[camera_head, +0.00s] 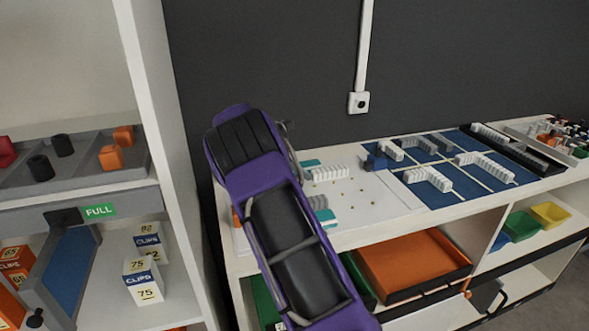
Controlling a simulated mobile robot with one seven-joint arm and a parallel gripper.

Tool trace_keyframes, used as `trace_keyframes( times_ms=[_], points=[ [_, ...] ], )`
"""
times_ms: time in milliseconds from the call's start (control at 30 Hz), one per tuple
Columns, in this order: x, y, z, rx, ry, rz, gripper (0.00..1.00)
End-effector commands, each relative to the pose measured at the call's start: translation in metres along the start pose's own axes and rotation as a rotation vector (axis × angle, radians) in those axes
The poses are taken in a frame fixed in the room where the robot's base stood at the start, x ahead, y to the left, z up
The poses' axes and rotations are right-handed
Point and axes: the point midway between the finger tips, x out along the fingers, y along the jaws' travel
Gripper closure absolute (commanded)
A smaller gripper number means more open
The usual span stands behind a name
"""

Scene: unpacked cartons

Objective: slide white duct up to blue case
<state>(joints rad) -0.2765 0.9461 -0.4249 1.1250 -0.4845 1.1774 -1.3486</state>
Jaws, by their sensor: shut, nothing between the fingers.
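Several white slotted ducts lie on the bench. One white duct (331,174) lies on the pale board, just right of my arm. A small dark blue block (375,162), which may be the blue case, stands to its right with a gap between them. Another white duct (391,150) lies beside the blue block, on its far right side. More white ducts lie on the blue panel, one at its front (428,179). I cannot tell which duct is meant. My purple and black arm crosses the left end of the bench, and my gripper is hidden behind it.
The blue panel (448,194) with pale lines fills the bench middle. Teal-ended pieces (326,215) sit by my arm. A black tray (515,150) and a bin of small parts (560,138) stand right. A white shelf upright (160,110) rises left. The pale board's front is mostly clear.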

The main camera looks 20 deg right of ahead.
Motion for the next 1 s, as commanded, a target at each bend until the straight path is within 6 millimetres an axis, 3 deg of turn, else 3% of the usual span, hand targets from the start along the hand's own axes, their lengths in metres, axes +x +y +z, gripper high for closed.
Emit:
trace_keyframes(
  times_ms=[433,700,1000],
  points=[
    [0.005,0.000,0.005,0.001,0.000,0.000,1.00],
    [0.039,-0.001,0.041,0.000,0.000,-0.003,1.00],
    [0.049,0.000,0.045,-0.001,0.001,0.001,1.00]
  ],
)
